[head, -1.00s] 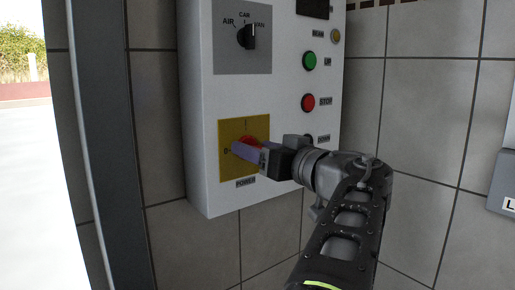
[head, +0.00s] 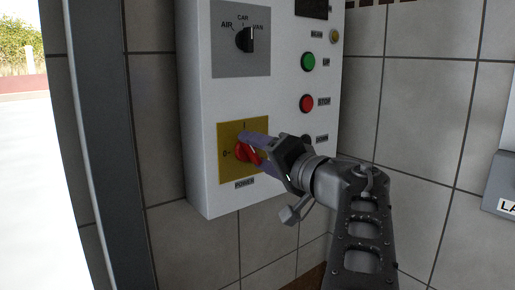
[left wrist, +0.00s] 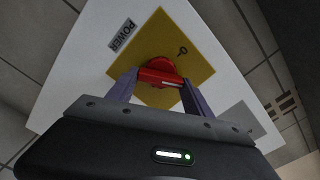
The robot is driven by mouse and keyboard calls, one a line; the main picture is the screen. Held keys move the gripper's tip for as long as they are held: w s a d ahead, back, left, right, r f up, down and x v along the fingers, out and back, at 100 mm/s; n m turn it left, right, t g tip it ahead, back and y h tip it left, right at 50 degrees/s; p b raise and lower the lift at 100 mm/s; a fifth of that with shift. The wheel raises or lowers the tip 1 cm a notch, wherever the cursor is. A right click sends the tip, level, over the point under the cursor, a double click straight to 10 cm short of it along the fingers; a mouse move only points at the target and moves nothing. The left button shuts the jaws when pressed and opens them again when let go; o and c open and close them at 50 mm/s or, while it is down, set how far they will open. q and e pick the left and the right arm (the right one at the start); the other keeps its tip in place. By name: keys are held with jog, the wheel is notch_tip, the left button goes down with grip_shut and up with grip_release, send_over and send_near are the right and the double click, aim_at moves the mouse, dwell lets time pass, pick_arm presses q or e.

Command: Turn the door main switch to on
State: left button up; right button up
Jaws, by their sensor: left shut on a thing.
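The main switch is a red rotary knob (head: 241,153) on a yellow plate (head: 228,170) low on the white control box, above a "POWER" label. The plate has a 0 mark at its left and an I mark at its top. My left gripper (head: 254,151) is shut on the knob, its purple fingers tilted. In the left wrist view the red knob (left wrist: 158,71) sits between the two fingers of my left gripper (left wrist: 160,84), with a white line on its handle. Fingers partly hide the knob, so its exact pointing is hard to tell. My right gripper is not in view.
The control box (head: 198,120) also carries a black selector (head: 245,40) marked AIR, CAR and VAN, a green button (head: 308,62) and a red STOP button (head: 307,103). A grey box (head: 503,185) is at the right edge of the tiled wall. A door opening is at left.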

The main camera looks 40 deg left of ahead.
pick_arm(q)
jog(key=m+p, duration=0.1)
jog(key=m, duration=0.5)
jog(key=shift+f+p, duration=0.15)
jog(key=shift+p, duration=0.25)
jog(key=o, duration=1.4)
jog(key=shift+c, duration=0.2)
jog(key=shift+d, duration=0.1)
jog(key=v, duration=0.7)
jog(key=shift+d, duration=0.3)
jog(key=shift+s+f, duration=0.1)
